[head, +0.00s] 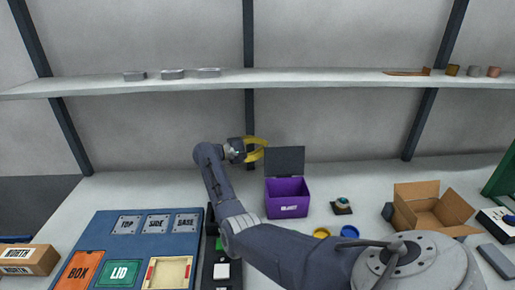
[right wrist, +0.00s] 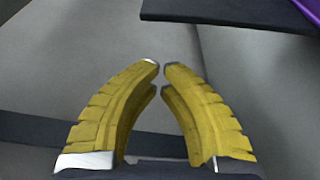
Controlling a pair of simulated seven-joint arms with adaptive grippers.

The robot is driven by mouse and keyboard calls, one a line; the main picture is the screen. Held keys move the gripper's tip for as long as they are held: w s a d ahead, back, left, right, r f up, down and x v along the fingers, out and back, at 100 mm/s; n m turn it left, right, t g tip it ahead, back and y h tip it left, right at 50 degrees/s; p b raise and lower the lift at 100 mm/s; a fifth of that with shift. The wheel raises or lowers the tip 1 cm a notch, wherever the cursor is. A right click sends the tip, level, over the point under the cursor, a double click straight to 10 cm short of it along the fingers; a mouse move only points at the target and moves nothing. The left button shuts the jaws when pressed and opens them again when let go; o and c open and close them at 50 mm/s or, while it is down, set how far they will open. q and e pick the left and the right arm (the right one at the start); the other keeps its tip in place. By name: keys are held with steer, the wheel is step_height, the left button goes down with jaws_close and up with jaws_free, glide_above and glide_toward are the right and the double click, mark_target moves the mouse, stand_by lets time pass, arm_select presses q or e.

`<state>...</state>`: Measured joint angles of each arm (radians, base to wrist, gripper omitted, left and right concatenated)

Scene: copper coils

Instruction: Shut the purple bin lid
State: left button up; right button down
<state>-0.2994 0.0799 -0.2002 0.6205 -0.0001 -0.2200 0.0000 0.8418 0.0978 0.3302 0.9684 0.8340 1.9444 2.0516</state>
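The purple bin (head: 287,206) stands on the table at the middle, with a white label on its front. Its dark grey lid (head: 287,161) stands upright at the bin's back edge, so the bin is open. My right gripper (head: 265,148) is just left of the lid's upper part, near its left edge, with a small gap visible. In the right wrist view the yellow fingers (right wrist: 161,65) come together at their tips with nothing between them. The lid's dark edge (right wrist: 225,12) shows at the upper right there, with a bit of purple bin (right wrist: 308,8). My left gripper is not in view.
A blue board (head: 185,238) with labelled panels lies at the left. An open cardboard box (head: 418,205) stands at the right. A small dark stand (head: 342,208) and yellow (head: 321,233) and blue (head: 350,231) rings lie right of the bin. A shelf (head: 300,78) runs above.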

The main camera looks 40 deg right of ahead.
mark_target(284, 160)
steer(key=shift+s+d+r, duration=0.1)
steer(key=shift+s+d, duration=0.4)
steer(key=shift+s, duration=0.3)
steer(key=shift+s+d+r, duration=0.1)
steer(key=shift+s+d, duration=0.4)
steer(key=shift+s, duration=0.35)
steer(key=shift+s+d+r, duration=0.1)
steer(key=shift+s+d, duration=0.4)
steer(key=shift+s, duration=0.3)
steer(key=shift+s, duration=0.1)
steer(key=shift+s+a+r+m, duration=0.15)
steer(key=shift+a+r+m, duration=0.05)
steer(key=shift+r+m, duration=0.1)
